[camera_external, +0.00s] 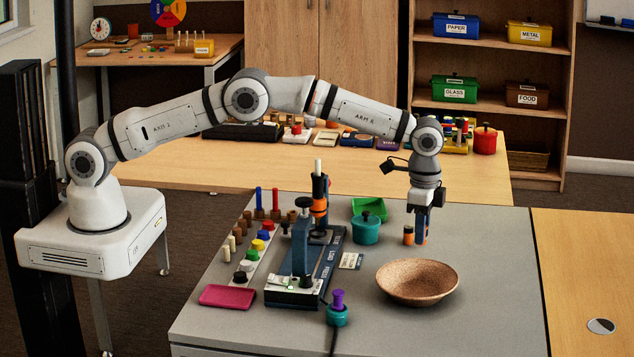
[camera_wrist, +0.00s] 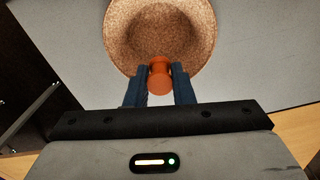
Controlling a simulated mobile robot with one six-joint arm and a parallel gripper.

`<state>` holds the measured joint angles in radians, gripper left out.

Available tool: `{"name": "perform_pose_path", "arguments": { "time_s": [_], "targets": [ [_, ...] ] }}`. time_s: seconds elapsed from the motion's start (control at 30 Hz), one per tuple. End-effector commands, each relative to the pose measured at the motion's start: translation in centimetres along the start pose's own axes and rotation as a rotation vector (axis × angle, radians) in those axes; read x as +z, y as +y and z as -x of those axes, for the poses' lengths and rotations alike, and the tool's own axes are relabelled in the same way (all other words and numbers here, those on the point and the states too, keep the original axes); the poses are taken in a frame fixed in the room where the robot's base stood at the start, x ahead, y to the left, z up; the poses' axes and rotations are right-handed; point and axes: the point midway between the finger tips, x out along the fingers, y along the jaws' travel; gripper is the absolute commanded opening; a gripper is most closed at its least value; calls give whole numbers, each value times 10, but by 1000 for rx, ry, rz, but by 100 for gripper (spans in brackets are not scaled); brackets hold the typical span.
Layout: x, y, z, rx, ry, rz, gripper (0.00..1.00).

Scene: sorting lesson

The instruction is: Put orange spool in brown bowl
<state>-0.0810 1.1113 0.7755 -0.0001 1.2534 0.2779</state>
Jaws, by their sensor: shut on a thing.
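My gripper (camera_wrist: 160,88) is shut on the orange spool (camera_wrist: 160,72), which sits between its two blue fingers in the wrist view. In the external view my gripper (camera_external: 420,222) points down over the right part of the grey table, with orange (camera_external: 420,238) showing at its tips. I cannot tell whether the spool touches the table or hangs just above it. The brown bowl (camera_external: 418,280) stands upright on the table, nearer the external camera than my gripper. It looks empty. In the wrist view the spool overlaps the near rim of the bowl (camera_wrist: 160,35).
A dark device (camera_external: 300,270) and a teal-and-purple object (camera_external: 337,308) stand left of the bowl. The table right of the bowl is clear.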

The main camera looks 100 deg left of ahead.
Motion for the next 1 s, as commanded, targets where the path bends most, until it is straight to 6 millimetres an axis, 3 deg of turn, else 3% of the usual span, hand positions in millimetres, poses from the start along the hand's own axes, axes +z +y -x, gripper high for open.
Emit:
{"name": "perform_pose_path", "arguments": {
  "time_s": [0.8, 1.0],
  "targets": [
    [1, 0, -91, 0, -1, 0, 1],
    [1, 0, -105, 0, -2, 0, 1]
  ]
}}
